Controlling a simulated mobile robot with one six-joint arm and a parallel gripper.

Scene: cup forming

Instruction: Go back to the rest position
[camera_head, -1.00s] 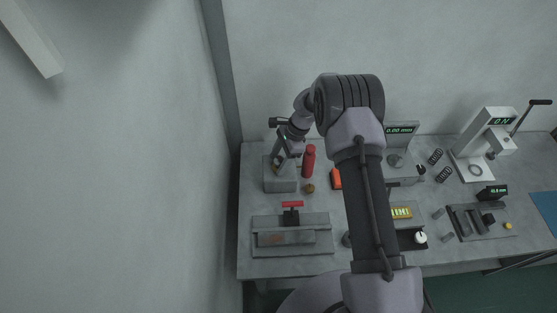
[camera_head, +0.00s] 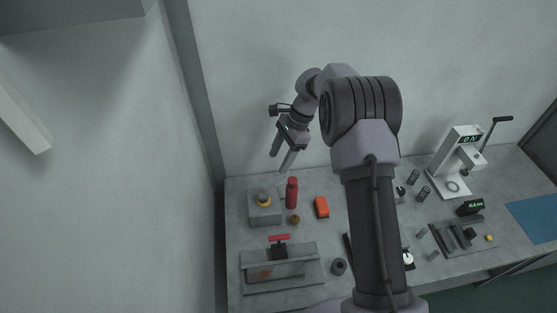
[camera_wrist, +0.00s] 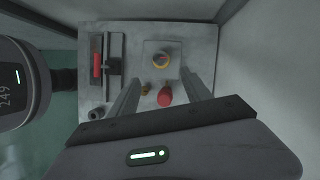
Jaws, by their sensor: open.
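My gripper (camera_head: 282,158) is open and empty. It hangs in the air above the back left of the bench, over the grey block with an orange-yellow ring on top (camera_head: 264,201) and the red bottle (camera_head: 292,193). In the wrist view my gripper's two fingers (camera_wrist: 160,88) are spread apart with nothing between them. Beyond them, that view shows the block with the ring (camera_wrist: 161,60) and the red bottle (camera_wrist: 165,95) on the bench below, with clear space between fingers and bench.
A vise-like fixture with a red handle (camera_head: 279,240) is at the bench's front left. An orange box (camera_head: 321,207) and a small brown piece (camera_head: 295,220) lie nearby. A white lever press (camera_head: 455,165) stands at the right. The wall is close on the left.

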